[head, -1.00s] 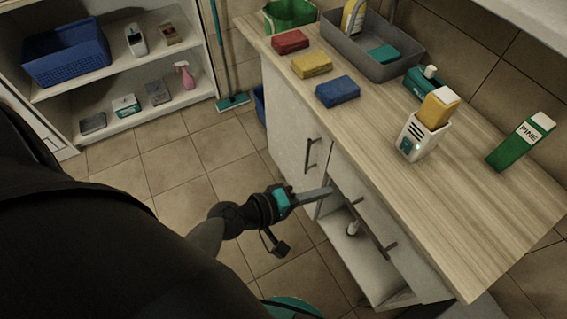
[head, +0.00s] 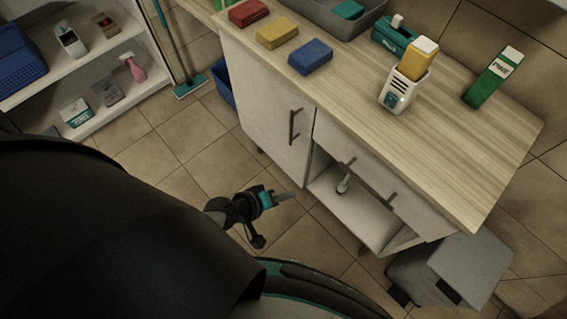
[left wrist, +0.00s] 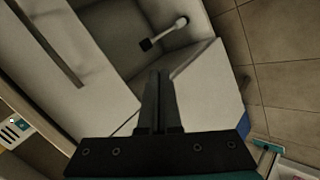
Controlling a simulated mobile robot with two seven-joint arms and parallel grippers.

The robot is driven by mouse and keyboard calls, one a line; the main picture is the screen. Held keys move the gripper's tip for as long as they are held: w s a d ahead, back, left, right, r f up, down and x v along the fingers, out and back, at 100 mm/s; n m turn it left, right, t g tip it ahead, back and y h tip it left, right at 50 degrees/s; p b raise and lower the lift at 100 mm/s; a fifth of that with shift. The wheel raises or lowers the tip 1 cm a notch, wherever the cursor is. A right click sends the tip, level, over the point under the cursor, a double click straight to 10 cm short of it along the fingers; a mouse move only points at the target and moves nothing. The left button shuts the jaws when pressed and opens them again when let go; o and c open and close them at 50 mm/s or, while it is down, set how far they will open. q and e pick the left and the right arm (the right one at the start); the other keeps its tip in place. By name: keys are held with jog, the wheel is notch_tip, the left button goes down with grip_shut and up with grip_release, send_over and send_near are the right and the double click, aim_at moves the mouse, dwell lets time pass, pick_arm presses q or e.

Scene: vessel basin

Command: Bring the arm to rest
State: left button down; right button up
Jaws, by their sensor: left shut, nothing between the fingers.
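My left gripper (head: 288,196) hangs over the tiled floor in front of the cabinet (head: 275,135), apart from it in the head view. Its fingers are closed together with nothing between them. In the left wrist view the shut fingers (left wrist: 158,100) point toward the cabinet's open compartment. The right gripper shows in neither view.
The counter (head: 430,140) carries red, yellow (head: 277,33) and blue sponges (head: 311,57), a white holder (head: 398,92) and a green box (head: 492,78). A grey bin (head: 450,270) stands at the cabinet's right end. Shelves (head: 80,65) stand at left.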

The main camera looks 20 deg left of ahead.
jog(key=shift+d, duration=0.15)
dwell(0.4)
pick_arm(q)
jog(key=s+a+f+m+g+y, duration=0.2)
jog(key=s+f+m, duration=0.3)
jog(key=s+f, duration=0.4)
jog(key=s+a+f+m+g+y, duration=0.3)
jog(key=s+f, duration=0.6)
jog(key=s, duration=0.6)
jog(key=shift+a+f+m+g, duration=0.3)
jog(key=shift+a+m+g, duration=0.8)
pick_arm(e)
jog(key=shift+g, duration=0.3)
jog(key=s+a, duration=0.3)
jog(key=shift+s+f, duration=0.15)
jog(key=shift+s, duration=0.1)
pick_arm(q)
jog(key=shift+s, duration=0.1)
